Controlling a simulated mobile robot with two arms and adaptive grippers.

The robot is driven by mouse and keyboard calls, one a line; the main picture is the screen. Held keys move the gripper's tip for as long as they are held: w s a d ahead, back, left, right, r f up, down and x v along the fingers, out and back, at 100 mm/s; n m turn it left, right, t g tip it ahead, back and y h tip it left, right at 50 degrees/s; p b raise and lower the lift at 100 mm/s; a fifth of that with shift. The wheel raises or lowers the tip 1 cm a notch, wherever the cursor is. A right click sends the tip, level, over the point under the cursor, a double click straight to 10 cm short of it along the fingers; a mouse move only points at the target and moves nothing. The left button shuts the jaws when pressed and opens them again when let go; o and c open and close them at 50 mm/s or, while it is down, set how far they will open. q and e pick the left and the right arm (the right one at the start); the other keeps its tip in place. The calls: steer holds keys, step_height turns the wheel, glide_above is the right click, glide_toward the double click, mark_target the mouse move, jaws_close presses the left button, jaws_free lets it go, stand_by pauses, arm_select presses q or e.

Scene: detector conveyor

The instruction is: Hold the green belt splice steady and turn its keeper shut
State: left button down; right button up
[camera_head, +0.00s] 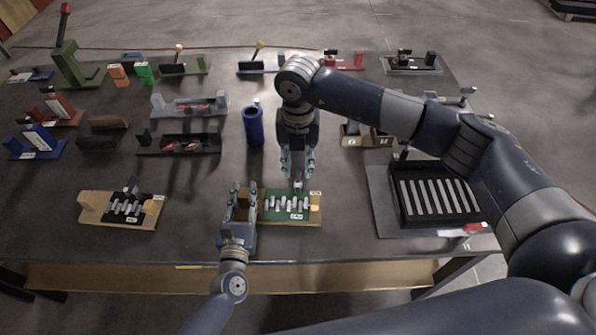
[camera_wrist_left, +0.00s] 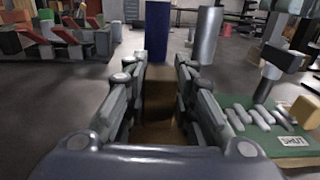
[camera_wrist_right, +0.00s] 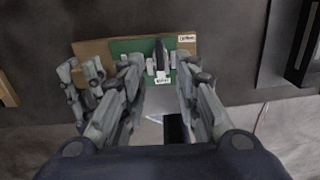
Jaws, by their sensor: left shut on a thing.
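The green belt splice (camera_head: 275,217) lies near the table's front edge, a green plate on a wooden base with pale bars across it. My left gripper (camera_head: 243,190) is shut on the brown block (camera_wrist_left: 158,105) at its left end. The keeper (camera_wrist_left: 283,57) is a dark bar on a grey post above the plate. In the right wrist view the keeper bar (camera_wrist_right: 160,52) runs lengthwise, its near end close to the front label (camera_wrist_right: 163,80). My right gripper (camera_head: 298,170) points down above the keeper, fingers apart on either side. A "SHUT" label (camera_wrist_left: 293,141) sits on the plate's front.
A blue cylinder (camera_head: 253,128) stands behind the splice. A similar wooden splice (camera_head: 122,208) lies to the left. A black tray with pale slats (camera_head: 395,205) is to the right. Several coloured fixtures fill the back. Bare table lies between the wooden splice and my left gripper.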

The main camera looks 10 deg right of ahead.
mark_target(298, 178)
arm_select(q)
steer(key=shift+f, duration=0.1)
arm_select(e)
step_height(298, 178, up, 7)
stand_by(0.4)
arm_select(q)
steer(key=c, duration=1.3)
jaws_free()
